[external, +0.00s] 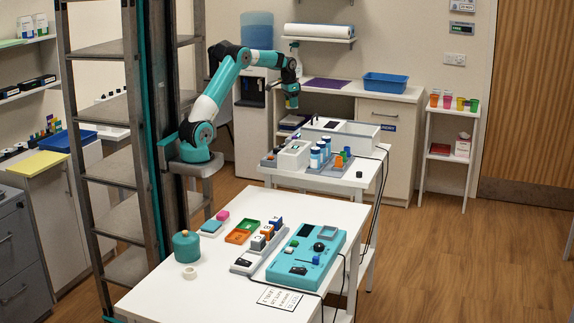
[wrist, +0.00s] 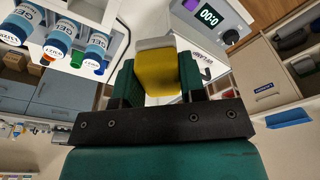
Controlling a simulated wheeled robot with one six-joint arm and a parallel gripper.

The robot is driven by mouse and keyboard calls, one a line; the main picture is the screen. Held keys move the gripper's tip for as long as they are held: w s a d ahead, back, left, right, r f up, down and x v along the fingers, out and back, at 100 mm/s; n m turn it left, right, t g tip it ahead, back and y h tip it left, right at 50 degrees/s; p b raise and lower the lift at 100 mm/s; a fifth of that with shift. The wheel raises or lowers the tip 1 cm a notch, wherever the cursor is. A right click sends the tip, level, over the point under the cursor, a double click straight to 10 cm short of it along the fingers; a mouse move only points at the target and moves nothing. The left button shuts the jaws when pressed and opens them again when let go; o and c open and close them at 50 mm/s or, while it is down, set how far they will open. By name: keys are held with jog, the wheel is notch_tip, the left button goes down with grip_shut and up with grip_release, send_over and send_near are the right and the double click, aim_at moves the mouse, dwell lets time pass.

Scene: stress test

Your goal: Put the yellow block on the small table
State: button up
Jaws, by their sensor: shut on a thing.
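The yellow block (wrist: 158,75) is held between the two green fingers of my gripper (wrist: 158,88) in the wrist view, with a grey or whitish part at its far end. In the external view my gripper (external: 291,97) is raised in the air above the back of the middle white table (external: 345,180); the block is too small there to make out clearly. A small white stand (external: 450,113) with coloured cups is at the right by the wall. I cannot tell which of these is the small table.
The middle table holds a grey-white device (external: 350,133), a white box (external: 294,154) and blue-white bottles (external: 315,158). The front table (external: 150,290) carries a teal control panel (external: 310,255), trays and blocks. A blue tray (external: 385,83) is on the back counter. Floor at right is clear.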

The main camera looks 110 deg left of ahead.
jog(key=f, duration=0.5)
jog(key=f+p, duration=0.1)
jog(key=f, duration=0.4)
jog(key=s+f, duration=0.1)
jog(key=f, duration=0.4)
jog(key=shift+a+p, duration=0.1)
jog(key=shift+p, duration=0.3)
jog(key=shift+w+f+p, duration=0.15)
jog(key=shift+f+p, duration=0.25)
jog(key=shift+f, duration=2.1)
jog(key=shift+f, duration=0.1)
jog(key=o, duration=0.5)
jog(key=shift+f, duration=0.1)
jog(key=shift+o, duration=0.6)
